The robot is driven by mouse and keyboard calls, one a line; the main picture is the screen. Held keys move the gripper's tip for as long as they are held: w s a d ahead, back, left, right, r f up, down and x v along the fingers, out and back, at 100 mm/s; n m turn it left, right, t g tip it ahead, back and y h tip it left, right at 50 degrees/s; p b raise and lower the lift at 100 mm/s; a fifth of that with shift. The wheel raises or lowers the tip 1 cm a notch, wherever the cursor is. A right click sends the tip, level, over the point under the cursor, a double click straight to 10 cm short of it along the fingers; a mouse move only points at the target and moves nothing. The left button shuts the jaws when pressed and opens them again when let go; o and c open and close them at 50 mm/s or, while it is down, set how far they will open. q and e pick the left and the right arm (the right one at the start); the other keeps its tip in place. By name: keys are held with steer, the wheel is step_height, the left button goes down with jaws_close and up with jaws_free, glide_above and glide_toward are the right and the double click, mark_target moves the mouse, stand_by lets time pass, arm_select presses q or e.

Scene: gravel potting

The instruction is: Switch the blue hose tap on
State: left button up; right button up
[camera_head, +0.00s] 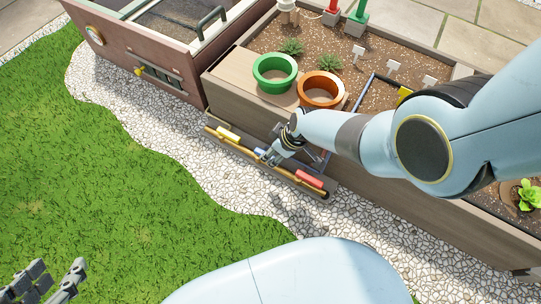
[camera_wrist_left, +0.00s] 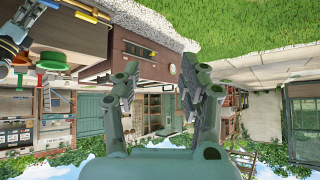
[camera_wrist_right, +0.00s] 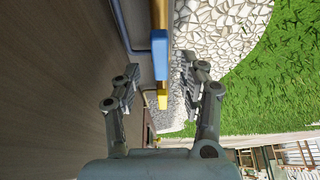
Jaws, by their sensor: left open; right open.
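The blue hose tap (camera_wrist_right: 159,55) shows in the right wrist view as a blue lever lying along a brass pipe. In the head view only a small blue part (camera_head: 259,152) shows beside my right gripper (camera_head: 271,158), which hides the rest. My right gripper (camera_wrist_right: 158,82) is open, with the blue lever seen between its fingers; I cannot tell whether they touch it. My left gripper (camera_head: 57,274) is open and empty over the grass at the lower left. It also shows open in the left wrist view (camera_wrist_left: 162,88).
A yellow lever (camera_head: 228,134) and a red lever (camera_head: 309,179) sit on the same pipe along the wooden planter (camera_head: 239,89). A green pot (camera_head: 274,86) and an orange pot (camera_head: 337,88) stand above. The gravel strip and grass in front are clear.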

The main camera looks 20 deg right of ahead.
steer(key=shift+b+x, duration=0.7)
steer(key=shift+x, duration=0.45)
arm_select(q)
steer(key=shift+s+d+f+t+b, duration=0.2)
steer(key=shift+s+f+t, duration=0.25)
steer(key=shift+t, duration=0.3)
steer(key=shift+s+d+f+t+b, duration=0.15)
steer(key=shift+s+f+t, duration=0.15)
steer(key=shift+s+t, duration=0.35)
arm_select(e)
steer(key=shift+a+f, duration=0.15)
steer(key=shift+f, duration=0.2)
arm_select(q)
steer(key=shift+w, duration=0.15)
arm_select(e)
steer(key=shift+w, duration=0.1)
arm_select(q)
steer(key=shift+a, duration=0.1)
arm_select(e)
jaws_close()
